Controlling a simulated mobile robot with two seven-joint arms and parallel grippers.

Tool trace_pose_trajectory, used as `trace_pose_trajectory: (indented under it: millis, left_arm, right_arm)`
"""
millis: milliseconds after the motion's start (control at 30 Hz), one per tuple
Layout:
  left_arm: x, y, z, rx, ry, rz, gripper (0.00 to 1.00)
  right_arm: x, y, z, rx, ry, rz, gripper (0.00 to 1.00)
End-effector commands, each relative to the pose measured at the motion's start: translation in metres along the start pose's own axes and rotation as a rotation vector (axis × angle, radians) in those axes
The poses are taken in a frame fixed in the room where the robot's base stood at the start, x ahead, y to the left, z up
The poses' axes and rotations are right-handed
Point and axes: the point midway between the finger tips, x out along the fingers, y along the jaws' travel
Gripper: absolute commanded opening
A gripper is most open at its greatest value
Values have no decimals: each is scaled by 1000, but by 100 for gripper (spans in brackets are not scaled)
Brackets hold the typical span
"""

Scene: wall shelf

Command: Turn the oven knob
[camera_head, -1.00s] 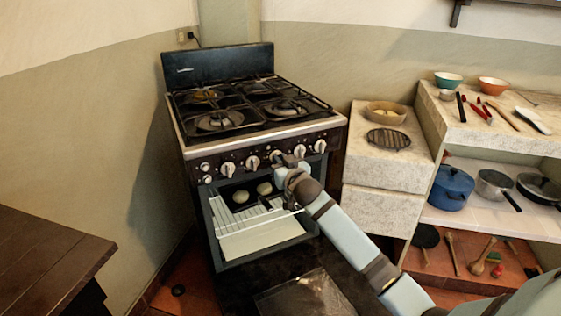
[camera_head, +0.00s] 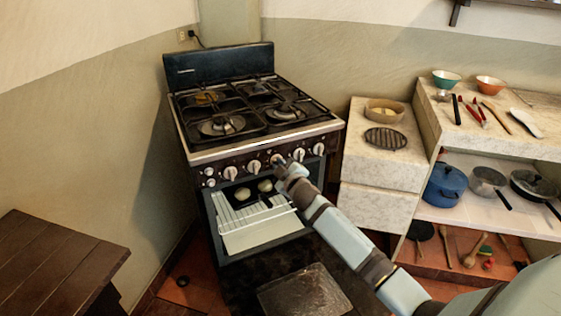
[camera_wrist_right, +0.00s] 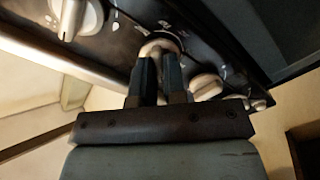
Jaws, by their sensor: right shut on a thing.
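The oven (camera_head: 262,147) is a dark stove with several white knobs along its front panel. My right gripper (camera_head: 280,164) is at this panel, shut on one white oven knob (camera_wrist_right: 160,47), right of the middle of the row. In the right wrist view, the two dark fingers (camera_wrist_right: 161,78) stand on either side of this knob. In the head view the gripper hides most of it. A neighbouring knob (camera_head: 254,166) is free to its left, and another (camera_head: 298,154) to its right. My left gripper is not in view.
A stone counter (camera_head: 383,165) stands right of the stove, and shelves with pots (camera_head: 447,187) farther right. A wooden table (camera_head: 55,262) is at front left.

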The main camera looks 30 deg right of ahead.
Motion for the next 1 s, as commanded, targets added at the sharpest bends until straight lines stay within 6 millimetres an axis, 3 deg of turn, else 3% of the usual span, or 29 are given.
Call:
trace_pose_trajectory:
  millis: [400,967,1000]
  left_arm:
    - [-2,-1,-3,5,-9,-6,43]
    - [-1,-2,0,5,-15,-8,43]
    - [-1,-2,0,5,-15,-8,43]
  right_arm:
    - [0,0,-1,-191,1,1,0]
    - [0,0,0,-219,1,1,0]
    - [0,0,0,-218,1,1,18]
